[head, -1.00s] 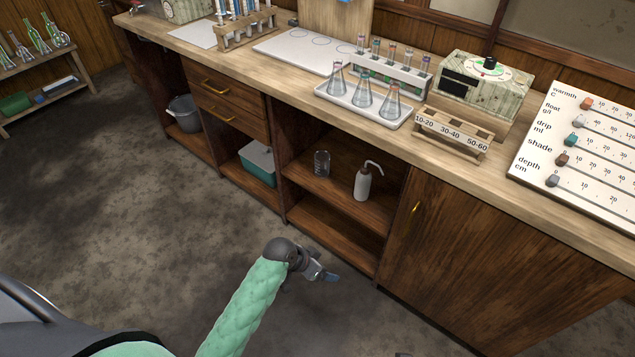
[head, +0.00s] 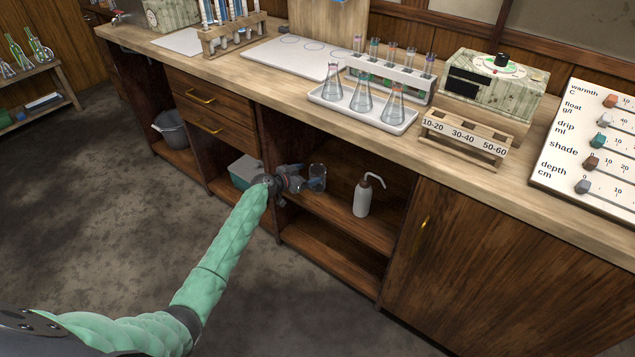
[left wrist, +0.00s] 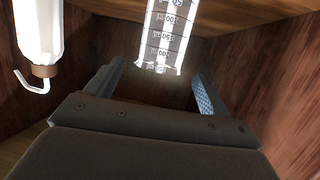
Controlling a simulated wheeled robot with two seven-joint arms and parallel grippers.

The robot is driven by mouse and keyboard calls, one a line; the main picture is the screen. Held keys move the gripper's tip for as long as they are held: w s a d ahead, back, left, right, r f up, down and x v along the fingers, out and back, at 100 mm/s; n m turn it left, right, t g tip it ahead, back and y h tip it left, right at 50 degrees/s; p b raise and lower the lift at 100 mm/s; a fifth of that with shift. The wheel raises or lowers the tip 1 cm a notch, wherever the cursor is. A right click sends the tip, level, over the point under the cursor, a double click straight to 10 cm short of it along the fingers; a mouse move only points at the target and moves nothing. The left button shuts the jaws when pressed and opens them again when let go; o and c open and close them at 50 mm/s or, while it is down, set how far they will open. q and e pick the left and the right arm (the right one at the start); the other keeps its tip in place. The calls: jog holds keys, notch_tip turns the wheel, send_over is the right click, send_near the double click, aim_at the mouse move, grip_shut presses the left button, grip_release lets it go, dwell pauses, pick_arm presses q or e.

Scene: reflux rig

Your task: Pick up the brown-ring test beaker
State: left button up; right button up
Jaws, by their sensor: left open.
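A clear glass beaker (head: 318,176) with printed graduations stands on the upper shelf of the open cabinet. No brown ring shows on it. My left gripper (head: 302,183) reaches into the cabinet from the left, right beside the beaker, and partly covers it in the head view. In the left wrist view the beaker (left wrist: 166,38) appears upside down, straight ahead, between the lines of the two open fingers. The fingers are apart with nothing gripped; whether the beaker is between the tips or just beyond them I cannot tell. My right gripper is out of view.
A white wash bottle (head: 363,195) stands on the same shelf, right of the beaker; it also shows in the left wrist view (left wrist: 38,30). A teal-sided box (head: 243,172) sits in the bay to the left. The worktop (head: 290,88) lies above the shelf.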

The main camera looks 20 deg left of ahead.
aim_at(323, 170)
pick_arm(q)
jog(key=shift+f+p+x, duration=0.15)
jog(key=shift+p+x, duration=0.05)
jog(key=shift+x, duration=1.65)
jog(key=shift+f+p+x, duration=0.1)
jog(key=shift+p+x, duration=0.05)
jog(key=shift+x, duration=1.7)
jog(key=shift+s+a, duration=0.1)
jog(key=shift+c, duration=0.4)
jog(key=c, duration=1)
